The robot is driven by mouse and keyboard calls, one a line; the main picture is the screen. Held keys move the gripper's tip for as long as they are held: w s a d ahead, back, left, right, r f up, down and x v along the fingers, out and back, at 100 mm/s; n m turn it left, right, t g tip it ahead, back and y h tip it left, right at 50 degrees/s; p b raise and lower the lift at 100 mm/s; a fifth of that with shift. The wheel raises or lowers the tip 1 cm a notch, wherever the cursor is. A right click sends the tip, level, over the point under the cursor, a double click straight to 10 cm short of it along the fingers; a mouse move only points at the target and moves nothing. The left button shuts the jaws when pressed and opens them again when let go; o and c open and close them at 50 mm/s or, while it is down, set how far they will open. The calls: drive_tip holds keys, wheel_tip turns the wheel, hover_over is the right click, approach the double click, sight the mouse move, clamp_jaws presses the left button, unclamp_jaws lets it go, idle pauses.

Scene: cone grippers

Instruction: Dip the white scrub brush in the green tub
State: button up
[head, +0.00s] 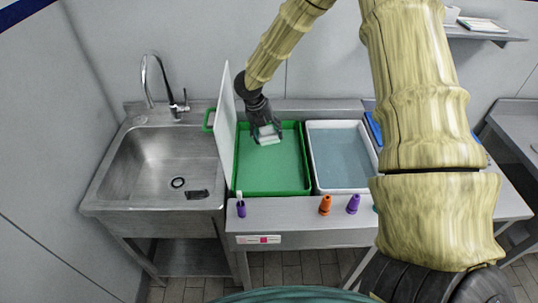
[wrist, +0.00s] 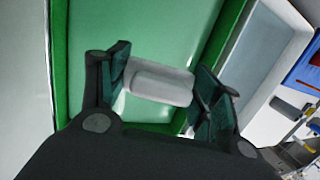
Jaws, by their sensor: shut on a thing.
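My gripper (head: 263,127) is shut on the white scrub brush (head: 268,137), over the back left part of the green tub (head: 272,193). In the wrist view the brush (wrist: 158,84) lies between the two fingers of my gripper (wrist: 160,85). The tub's green wall (wrist: 225,35) shows there behind it. The tub holds pale green liquid. The brush is inside the tub's outline, but I cannot tell whether it touches the liquid. The fingers hide its ends in part.
A white panel (head: 226,120) stands upright at the tub's left edge, beside a steel sink (head: 130,165). A white tub (head: 345,191) of bluish liquid adjoins on the right. Orange (head: 325,205) and purple (head: 353,204) cone-like pieces stand along the front edge; another purple one (head: 241,208) is further left.

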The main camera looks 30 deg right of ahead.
sight(268, 126)
drive_tip(key=shift+r, duration=0.15)
drive_tip(key=shift+r+p, duration=1.4)
drive_tip(key=shift+r, duration=0.5)
drive_tip(key=shift+f, duration=0.2)
